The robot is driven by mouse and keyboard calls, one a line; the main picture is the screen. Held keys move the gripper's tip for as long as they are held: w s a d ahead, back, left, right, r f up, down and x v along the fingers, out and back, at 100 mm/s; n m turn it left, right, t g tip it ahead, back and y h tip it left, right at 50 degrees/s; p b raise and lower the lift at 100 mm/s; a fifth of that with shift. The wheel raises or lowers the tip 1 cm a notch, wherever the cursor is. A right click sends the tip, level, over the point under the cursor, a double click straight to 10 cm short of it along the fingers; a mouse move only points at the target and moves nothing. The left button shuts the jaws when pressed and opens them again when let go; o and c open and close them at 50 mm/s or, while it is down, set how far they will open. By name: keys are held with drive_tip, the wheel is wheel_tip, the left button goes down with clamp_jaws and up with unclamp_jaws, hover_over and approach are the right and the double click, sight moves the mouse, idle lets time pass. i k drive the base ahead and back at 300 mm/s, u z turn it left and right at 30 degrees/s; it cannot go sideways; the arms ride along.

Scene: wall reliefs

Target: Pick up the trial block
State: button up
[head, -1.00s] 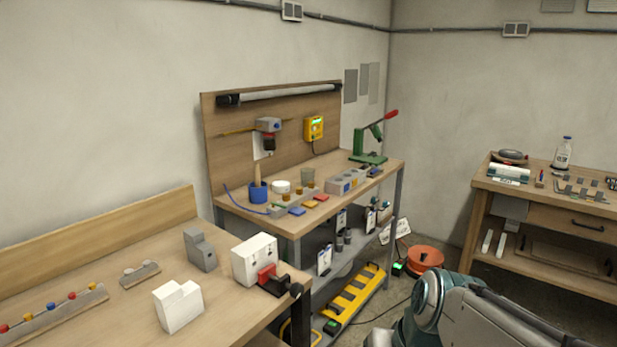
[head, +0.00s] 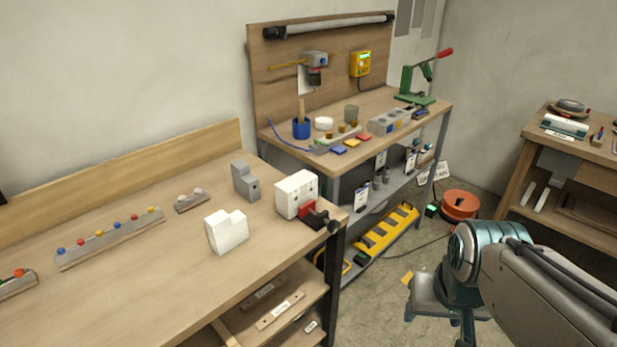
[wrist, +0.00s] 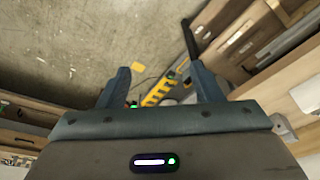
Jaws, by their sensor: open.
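Which block is the trial block is not marked in these views. A white stepped block (head: 226,231) stands upright on the near wooden bench in the head view. A grey stepped block (head: 246,181) stands behind it. A white box-shaped block (head: 297,193) sits by a red and black vise (head: 318,214) at the bench's right end. My gripper (wrist: 162,88) is open in the wrist view, with nothing between its fingers and the floor below. In the head view my arm is at the right, off the bench and well apart from the blocks.
The near bench (head: 130,285) has bare wood in front of the blocks. Rails with coloured knobs (head: 110,239) lie at its left. A second bench (head: 400,160) behind holds a blue cup (head: 301,129) and a green press (head: 418,98).

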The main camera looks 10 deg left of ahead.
sight(295, 190)
drive_tip(key=z, duration=0.3)
drive_tip(key=k, duration=0.25)
drive_tip(key=u, duration=0.5)
drive_tip(key=i, duration=1.25)
drive_tip(key=z, duration=0.55)
